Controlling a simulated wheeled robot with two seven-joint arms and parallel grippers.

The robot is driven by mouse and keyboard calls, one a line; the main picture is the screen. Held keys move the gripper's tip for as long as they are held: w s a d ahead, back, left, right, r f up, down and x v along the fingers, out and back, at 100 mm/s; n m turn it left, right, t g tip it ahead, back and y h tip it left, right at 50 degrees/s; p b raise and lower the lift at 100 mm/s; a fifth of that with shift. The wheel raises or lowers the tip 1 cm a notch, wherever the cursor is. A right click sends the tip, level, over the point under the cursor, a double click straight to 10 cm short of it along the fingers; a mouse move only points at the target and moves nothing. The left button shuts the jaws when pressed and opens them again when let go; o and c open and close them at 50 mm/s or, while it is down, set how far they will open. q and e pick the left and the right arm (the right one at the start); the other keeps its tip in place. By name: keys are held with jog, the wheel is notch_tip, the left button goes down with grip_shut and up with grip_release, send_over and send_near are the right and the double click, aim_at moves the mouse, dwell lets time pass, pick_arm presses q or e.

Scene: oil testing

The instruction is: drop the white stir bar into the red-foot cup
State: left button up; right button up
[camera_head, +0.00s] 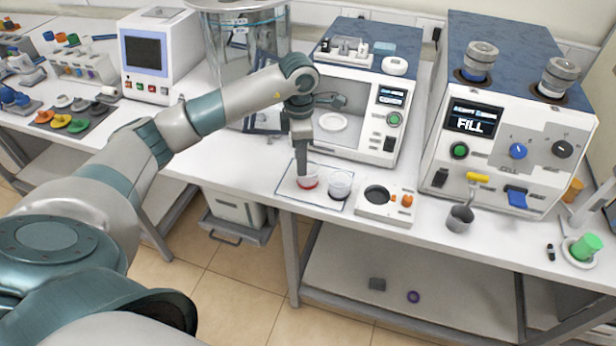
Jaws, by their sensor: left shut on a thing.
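The red-foot cup (308,179) is a small clear cup with a red ring at its base, standing on a thin mat (322,200) on the bench. A second clear cup (340,185) with a dark foot stands just right of it. My left gripper (301,174) points straight down with its fingertips at the red-foot cup's mouth. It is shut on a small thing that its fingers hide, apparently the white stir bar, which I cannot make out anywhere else. I cannot tell whether the fingertips are inside the rim. My right gripper is out of view.
A white plate (387,212) with a round dark well and orange knobs sits right of the mat. A metal beaker (459,218) stands farther right. An open chamber machine (371,94) and the FILL machine (484,158) stand behind. The bench's front edge is close.

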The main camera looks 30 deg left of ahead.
pick_arm(q)
jog(key=o, duration=1.1)
jog(key=shift+r, duration=0.15)
jog(key=shift+r+b, duration=0.3)
jog(key=shift+r, duration=0.25)
jog(key=shift+r+b, duration=1.55)
jog(key=shift+r, duration=6.45)
